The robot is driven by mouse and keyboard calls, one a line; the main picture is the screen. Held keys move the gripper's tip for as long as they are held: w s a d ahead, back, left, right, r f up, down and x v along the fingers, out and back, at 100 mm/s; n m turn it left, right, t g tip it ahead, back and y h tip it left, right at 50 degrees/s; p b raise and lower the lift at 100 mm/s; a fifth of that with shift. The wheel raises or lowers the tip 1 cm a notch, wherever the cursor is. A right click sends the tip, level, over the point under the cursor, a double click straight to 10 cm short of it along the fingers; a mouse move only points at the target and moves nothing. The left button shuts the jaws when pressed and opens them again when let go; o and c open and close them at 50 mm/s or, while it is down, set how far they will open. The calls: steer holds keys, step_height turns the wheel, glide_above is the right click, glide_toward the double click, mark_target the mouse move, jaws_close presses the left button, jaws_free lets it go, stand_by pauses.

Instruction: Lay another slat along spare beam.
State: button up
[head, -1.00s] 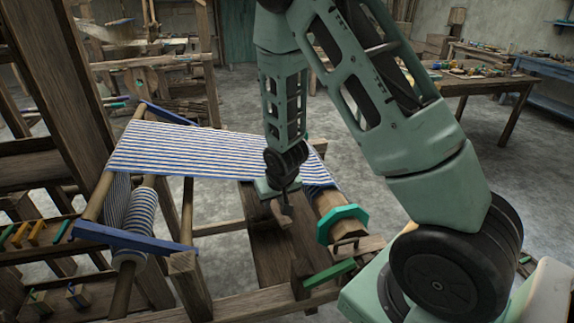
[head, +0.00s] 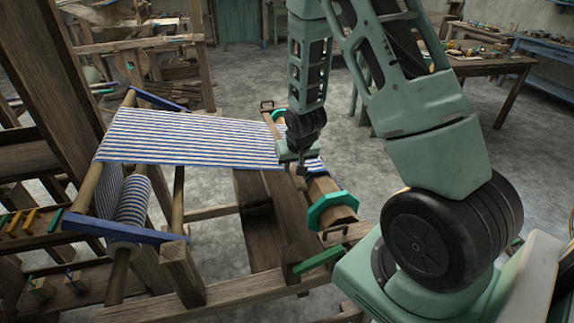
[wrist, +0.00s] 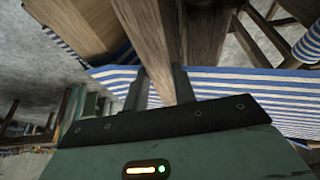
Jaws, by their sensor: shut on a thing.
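A wooden beam with teal octagonal end flanges (head: 332,211) lies at the right end of the striped cloth; I take it for the spare beam. Blue and white cloth (head: 190,137) runs onto it and covers its middle. My gripper (head: 299,172) is over the cloth edge beside this beam, pointing down. In the wrist view its two fingers (wrist: 159,90) stand on either side of brown wood (wrist: 165,60). The fingers are shut on a wooden piece, likely a slat. Its outline blends with the wood behind, and whether it touches the beam cannot be told.
A striped cloth roll (head: 133,203) sits at the left, behind a blue bar (head: 122,228). Dark bench timbers (head: 262,230) run below my gripper, with a green bar (head: 318,262) near their front end.

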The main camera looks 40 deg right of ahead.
steer(key=shift+s+d+f+b, duration=0.1)
steer(key=shift+s+d+f, duration=0.15)
steer(key=shift+d, duration=0.3)
steer(key=shift+s+d+f+b, duration=0.1)
steer(key=shift+s+d+f, duration=0.2)
steer(key=shift+d, duration=0.25)
steer(key=shift+s+d+f+b, duration=0.1)
steer(key=shift+s+d+f, duration=0.15)
steer(key=shift+d, duration=0.3)
steer(key=shift+s+d+f, duration=0.15)
steer(key=shift+s+d, duration=0.2)
steer(key=shift+d, duration=0.35)
steer(key=shift+s+d+f, duration=0.2)
steer(key=shift+s+d, duration=0.15)
steer(key=shift+d, duration=0.4)
steer(key=shift+s+d+f, duration=0.15)
steer(key=shift+s+d, duration=0.2)
steer(key=shift+d, duration=0.35)
steer(key=o, duration=1.1)
steer(key=shift+r, duration=0.1)
steer(key=p+v, duration=0.2)
steer(key=v, duration=1.5)
steer(key=shift+r+p, duration=0.1)
steer(key=shift+p, duration=0.3)
